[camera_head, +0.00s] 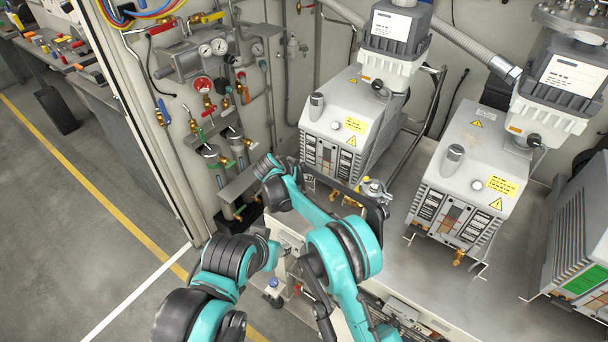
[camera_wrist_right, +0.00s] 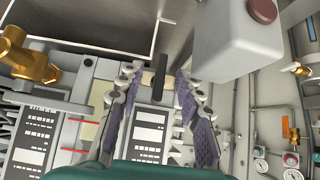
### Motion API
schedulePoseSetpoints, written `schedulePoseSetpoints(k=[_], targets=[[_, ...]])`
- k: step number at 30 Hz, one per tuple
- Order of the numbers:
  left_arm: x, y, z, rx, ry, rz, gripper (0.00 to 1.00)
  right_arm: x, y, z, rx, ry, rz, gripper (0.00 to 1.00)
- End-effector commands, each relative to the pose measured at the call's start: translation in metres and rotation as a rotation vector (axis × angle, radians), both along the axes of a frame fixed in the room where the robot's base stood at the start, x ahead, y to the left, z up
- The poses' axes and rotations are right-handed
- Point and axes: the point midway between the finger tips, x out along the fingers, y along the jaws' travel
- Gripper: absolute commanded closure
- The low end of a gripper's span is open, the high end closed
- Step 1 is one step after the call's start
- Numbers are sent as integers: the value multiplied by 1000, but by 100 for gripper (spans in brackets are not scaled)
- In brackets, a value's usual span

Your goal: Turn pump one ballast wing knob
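In the right wrist view my right gripper (camera_wrist_right: 158,88) is open. Its purple-padded fingers stand either side of a black bar-like wing knob (camera_wrist_right: 161,72), with a visible gap on both sides. The knob is hidden in the head view. My left arm is folded low; dark links (camera_head: 318,295) beside it may be its gripper, partly hidden.
A valve and gauge panel (camera_head: 215,75) stands left of the left pump. In the right wrist view a brass fitting (camera_wrist_right: 27,57) lies left of the fingers and a grey box with a red-brown cap (camera_wrist_right: 220,40) is close on the right. The metal deck (camera_head: 400,265) has free room.

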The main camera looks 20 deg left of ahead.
Motion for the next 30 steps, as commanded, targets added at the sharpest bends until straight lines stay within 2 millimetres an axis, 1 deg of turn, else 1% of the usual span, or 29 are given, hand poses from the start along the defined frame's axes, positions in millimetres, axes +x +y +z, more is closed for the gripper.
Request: schedulePoseSetpoints(k=[15, 26, 30], targets=[[0, 0, 6, 0, 0, 0, 60, -12, 5, 13, 1, 0, 0, 64], [0, 0, 6, 0, 0, 0, 60, -13, 5, 14, 2, -1, -1, 64], [0, 0, 8, 0, 0, 0, 60, -16, 6, 18, 2, -1, -1, 64]])
